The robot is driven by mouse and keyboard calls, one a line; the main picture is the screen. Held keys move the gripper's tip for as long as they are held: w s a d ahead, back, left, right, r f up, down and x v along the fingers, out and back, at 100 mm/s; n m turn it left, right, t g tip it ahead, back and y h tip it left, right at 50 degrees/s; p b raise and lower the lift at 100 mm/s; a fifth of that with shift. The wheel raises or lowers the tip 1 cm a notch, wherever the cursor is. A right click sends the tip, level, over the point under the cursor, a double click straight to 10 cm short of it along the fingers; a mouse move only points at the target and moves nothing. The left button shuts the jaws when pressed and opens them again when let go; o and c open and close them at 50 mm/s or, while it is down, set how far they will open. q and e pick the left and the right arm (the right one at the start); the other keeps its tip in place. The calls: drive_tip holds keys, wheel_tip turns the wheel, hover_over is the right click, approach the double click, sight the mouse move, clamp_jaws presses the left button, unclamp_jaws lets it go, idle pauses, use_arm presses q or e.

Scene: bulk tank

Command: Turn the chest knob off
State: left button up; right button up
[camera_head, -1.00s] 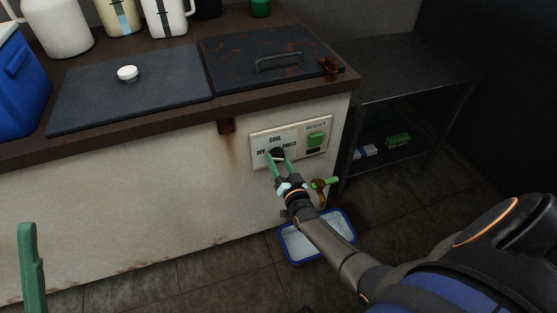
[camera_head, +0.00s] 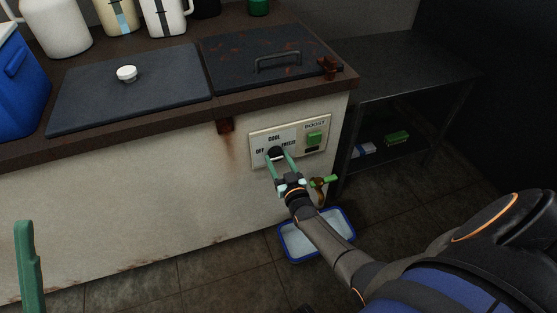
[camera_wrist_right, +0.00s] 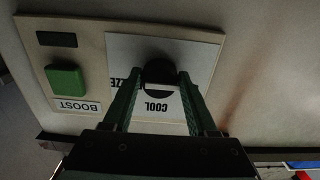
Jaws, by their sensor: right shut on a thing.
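The black chest knob (camera_head: 275,152) sits on the panel (camera_head: 259,136) on the chest's front. It is ringed by the labels OFF, COOL and FREEZE. My right gripper (camera_head: 277,156) is shut on the knob, with one green finger on each side. The right wrist view shows the knob (camera_wrist_right: 159,71) between the two fingertips (camera_wrist_right: 160,84), upside down. The fingers hide part of the labels, and the knob's pointing direction is hard to make out. A green finger of my left gripper (camera_head: 28,262) shows at the lower left edge, away from the chest.
The green BOOST button (camera_head: 314,138) is right of the knob. A tap with a green handle (camera_head: 323,181) juts out below the panel, above a blue-rimmed tray (camera_head: 287,246) on the floor. A dark metal shelf table (camera_head: 405,65) stands to the right.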

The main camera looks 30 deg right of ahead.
drive_tip(key=o, duration=1.4)
drive_tip(key=shift+c, duration=0.2)
drive_tip(key=shift+s, duration=0.35)
drive_tip(key=shift+s+a+r+p, duration=0.1)
drive_tip(key=shift+s+a+p, duration=0.1)
drive_tip(key=shift+s+p, duration=0.4)
use_arm(q)
drive_tip(key=w+a+f+n+g+y+p, duration=0.1)
drive_tip(key=w+f+n+g+y, duration=0.1)
drive_tip(key=f, duration=0.6)
drive_tip(key=w+f+n+g+y+p, duration=0.2)
drive_tip(key=w+f+n+y, duration=0.3)
drive_tip(key=f+y, duration=0.2)
drive_tip(key=shift+w+a+f+n+y, duration=0.15)
drive_tip(key=shift+a+f+n+y, duration=0.2)
drive_tip(key=shift+f, duration=0.1)
use_arm(e)
drive_tip(key=v, duration=1)
drive_tip(key=shift+s, duration=0.3)
